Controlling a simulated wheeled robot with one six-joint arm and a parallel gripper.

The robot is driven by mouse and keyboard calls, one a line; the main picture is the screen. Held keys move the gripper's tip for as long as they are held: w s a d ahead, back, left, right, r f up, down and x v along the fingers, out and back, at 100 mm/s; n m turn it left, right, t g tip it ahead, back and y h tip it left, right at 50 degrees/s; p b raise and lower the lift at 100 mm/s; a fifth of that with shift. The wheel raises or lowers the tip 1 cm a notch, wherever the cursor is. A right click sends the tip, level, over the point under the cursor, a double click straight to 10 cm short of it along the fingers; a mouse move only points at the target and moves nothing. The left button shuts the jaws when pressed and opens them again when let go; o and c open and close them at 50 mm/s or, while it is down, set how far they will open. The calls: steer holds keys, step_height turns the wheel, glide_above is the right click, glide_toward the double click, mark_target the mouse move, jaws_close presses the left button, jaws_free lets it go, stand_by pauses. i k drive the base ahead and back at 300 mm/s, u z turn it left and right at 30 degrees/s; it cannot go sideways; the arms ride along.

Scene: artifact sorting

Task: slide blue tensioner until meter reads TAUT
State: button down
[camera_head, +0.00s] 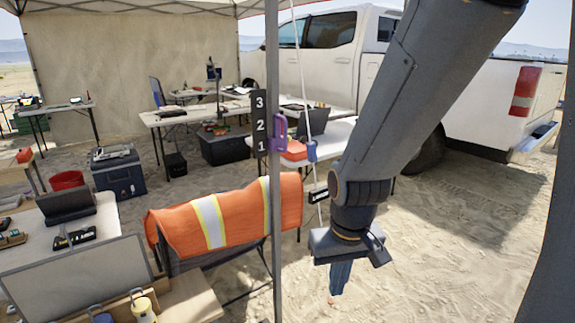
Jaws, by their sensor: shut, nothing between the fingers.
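A small blue tensioner (311,151) sits on a thin pale line that runs down beside the tent pole (272,215). A small dark tag with pale marks (319,196), perhaps the meter, is on the same line below it; its text is too small to read. My gripper (339,278) points down over the sand, to the right of the line and lower than the tensioner. Its fingers are shut and empty, apart from the tensioner and the line.
A black plate numbered 3, 2, 1 (260,122) and a purple clip (279,133) are on the pole. An orange vest (180,232) hangs left of it. Tables with gear stand behind, and a white truck (335,75) is at the back. Open sand lies to the right.

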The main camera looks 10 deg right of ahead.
mark_target(311, 150)
steer(key=i, duration=0.95)
steer(key=z, duration=0.4)
